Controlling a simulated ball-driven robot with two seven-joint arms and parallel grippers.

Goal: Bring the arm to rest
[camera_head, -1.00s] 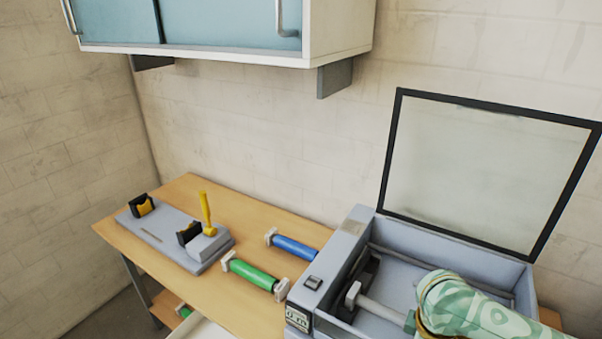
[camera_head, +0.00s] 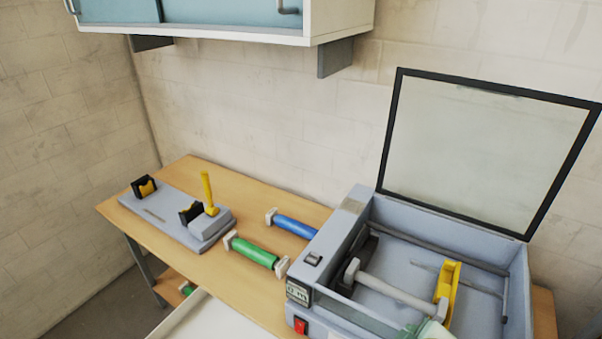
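My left gripper is not in view.
A green roll (camera_head: 253,251) and a blue roll (camera_head: 295,226) lie on the wooden bench (camera_head: 190,172). A grey fixture (camera_head: 165,218) with black-and-yellow holders and a yellow upright handle (camera_head: 207,190) is at the left. An open white drawer (camera_head: 215,322) sticks out in front. A wall cabinet (camera_head: 330,20) hangs above.

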